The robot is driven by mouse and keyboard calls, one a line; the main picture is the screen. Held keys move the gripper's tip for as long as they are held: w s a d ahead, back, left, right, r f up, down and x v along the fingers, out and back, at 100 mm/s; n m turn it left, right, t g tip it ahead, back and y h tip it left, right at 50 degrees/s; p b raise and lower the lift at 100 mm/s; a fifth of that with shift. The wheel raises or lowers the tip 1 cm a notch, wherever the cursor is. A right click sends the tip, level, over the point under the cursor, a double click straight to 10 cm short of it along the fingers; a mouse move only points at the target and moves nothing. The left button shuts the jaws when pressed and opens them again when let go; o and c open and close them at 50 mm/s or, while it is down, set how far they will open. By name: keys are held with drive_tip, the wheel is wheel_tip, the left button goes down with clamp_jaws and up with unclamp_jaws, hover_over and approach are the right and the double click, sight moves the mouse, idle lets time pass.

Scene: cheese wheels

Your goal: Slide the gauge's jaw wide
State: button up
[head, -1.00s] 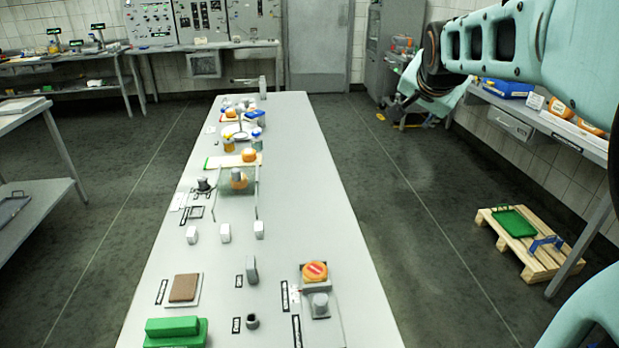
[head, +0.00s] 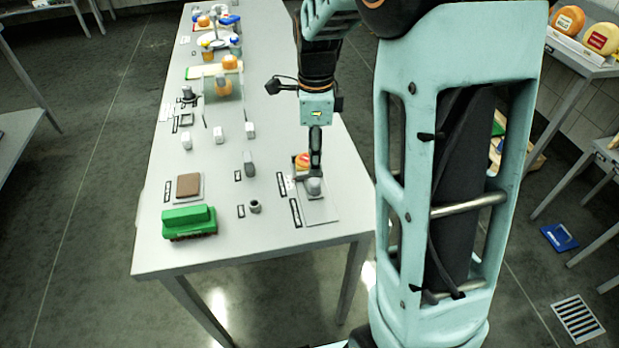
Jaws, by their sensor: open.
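The gauge (head: 321,210) is a flat grey plate at the right front of the long table. A grey sliding jaw with a rounded knob (head: 314,187) stands on it. An orange cheese wheel with a red label (head: 301,161) sits just behind the jaw, partly hidden by my gripper. My gripper (head: 315,173) points down over the gauge, open, with its fingers at or just above the knob. I cannot tell whether they touch it. The gap between jaw and cheese is hidden.
A green block-like object (head: 188,222), a brown pad (head: 188,185), a small dark cup (head: 255,207) and a grey upright piece (head: 249,165) stand left of the gauge. Several white blocks are farther back. The table (head: 270,240) is bare along its front edge.

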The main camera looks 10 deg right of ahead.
sight(314, 181)
wheel_tip(314, 181, down, 9)
drive_tip(key=shift+f, duration=0.2)
idle(0.3)
clamp_jaws()
